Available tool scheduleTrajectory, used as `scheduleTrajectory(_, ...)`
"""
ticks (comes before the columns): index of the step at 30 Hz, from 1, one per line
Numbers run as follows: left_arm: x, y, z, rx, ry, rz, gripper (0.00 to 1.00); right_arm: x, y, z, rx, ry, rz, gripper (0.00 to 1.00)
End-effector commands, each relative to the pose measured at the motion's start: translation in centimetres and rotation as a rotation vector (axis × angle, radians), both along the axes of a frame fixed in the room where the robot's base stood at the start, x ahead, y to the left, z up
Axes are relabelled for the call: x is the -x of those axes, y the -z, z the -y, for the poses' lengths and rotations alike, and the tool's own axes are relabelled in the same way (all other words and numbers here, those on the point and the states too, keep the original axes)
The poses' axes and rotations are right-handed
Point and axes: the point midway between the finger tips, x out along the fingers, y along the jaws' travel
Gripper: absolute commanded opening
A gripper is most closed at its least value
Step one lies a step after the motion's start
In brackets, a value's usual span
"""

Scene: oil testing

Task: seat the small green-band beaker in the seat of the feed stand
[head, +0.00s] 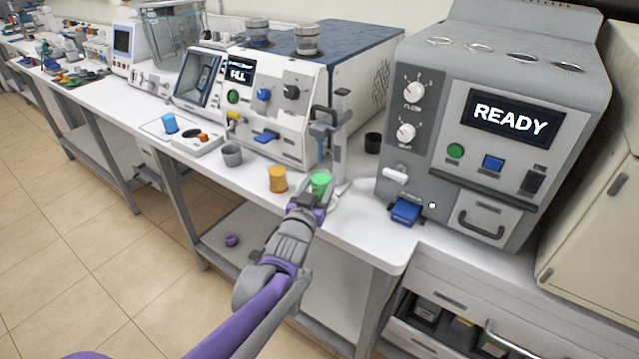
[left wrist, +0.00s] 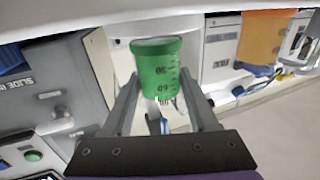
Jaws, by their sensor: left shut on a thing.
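The small green beaker (head: 320,182) is at the front edge of the bench in the head view. My left gripper (head: 313,193) is shut on it. In the left wrist view the green beaker (left wrist: 160,70), with dark graduation marks, sits between the two fingers of my left gripper (left wrist: 158,92). I cannot tell whether its base touches the bench. A grey upright stand (head: 338,135), which looks like the feed stand, rises just behind the beaker beside the white machine. Its seat is not clearly visible. My right gripper is not in view.
An orange beaker (head: 277,179) stands close left of the green one, and a grey cup (head: 232,155) farther left. A black cup (head: 373,143) is behind right. The grey READY machine (head: 490,150) stands to the right, its blue tab (head: 406,211) jutting out. Bare bench (head: 365,225) lies in front.

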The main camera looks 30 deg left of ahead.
Motion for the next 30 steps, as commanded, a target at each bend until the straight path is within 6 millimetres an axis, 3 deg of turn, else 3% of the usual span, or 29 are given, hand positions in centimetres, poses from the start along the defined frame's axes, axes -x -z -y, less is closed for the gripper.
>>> scheduleTrajectory(25, 0.0, 1.5, 0.0, 0.0, 0.0, 0.001, 0.0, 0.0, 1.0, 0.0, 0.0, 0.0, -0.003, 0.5)
scheduleTrajectory(26, 0.0, 1.5, 0.0, 0.0, 0.0, 0.001, 0.64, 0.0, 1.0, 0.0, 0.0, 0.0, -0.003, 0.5)
scheduleTrajectory(30, 0.0, 1.5, 0.0, 0.0, 0.0, 0.0, 0.9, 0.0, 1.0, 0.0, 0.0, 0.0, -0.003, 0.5)
